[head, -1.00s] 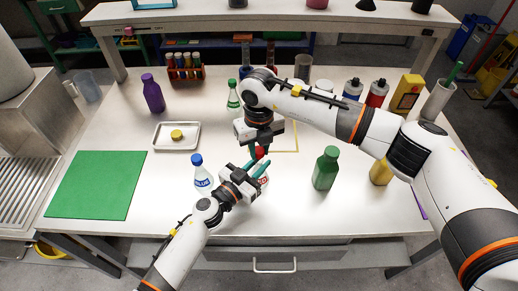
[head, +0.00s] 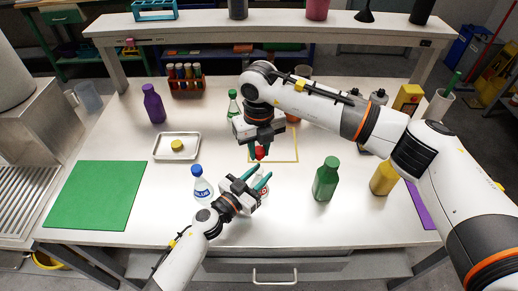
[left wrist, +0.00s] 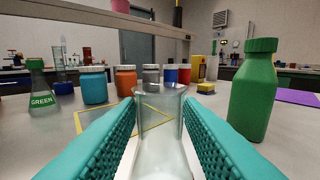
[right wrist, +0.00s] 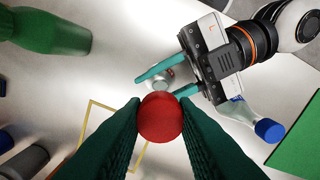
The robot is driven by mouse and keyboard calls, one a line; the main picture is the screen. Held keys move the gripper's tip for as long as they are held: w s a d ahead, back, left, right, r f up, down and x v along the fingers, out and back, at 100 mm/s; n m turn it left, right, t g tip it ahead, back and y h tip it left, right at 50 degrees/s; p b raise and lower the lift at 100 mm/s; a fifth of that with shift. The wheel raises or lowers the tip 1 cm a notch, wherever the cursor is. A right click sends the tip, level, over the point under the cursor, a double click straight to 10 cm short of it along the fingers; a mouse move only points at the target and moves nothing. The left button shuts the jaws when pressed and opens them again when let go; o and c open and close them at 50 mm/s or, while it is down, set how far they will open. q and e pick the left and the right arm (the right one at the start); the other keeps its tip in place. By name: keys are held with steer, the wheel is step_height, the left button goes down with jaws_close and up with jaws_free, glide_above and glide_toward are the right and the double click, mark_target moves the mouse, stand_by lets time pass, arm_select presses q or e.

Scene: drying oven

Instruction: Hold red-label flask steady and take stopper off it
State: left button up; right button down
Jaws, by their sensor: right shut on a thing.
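The red-label flask (left wrist: 161,135) is clear glass and stands upright on the table, its mouth open. It shows between the fingers of my left gripper (head: 258,179), which are spread on both sides of it. Its label is mostly hidden in the head view. My right gripper (right wrist: 160,118) is shut on the red stopper (right wrist: 160,118), which also shows in the head view (head: 260,153). The stopper is held above the flask, apart from its mouth.
A blue-label flask (head: 202,186) stands left of my left gripper. A green bottle (head: 326,180) stands to the right. A yellow square outline (head: 287,161) lies behind, its visible part bare. A tray (head: 160,147) and green mat (head: 92,193) are at left.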

arm_select(q)
steer(key=shift+o, duration=1.2)
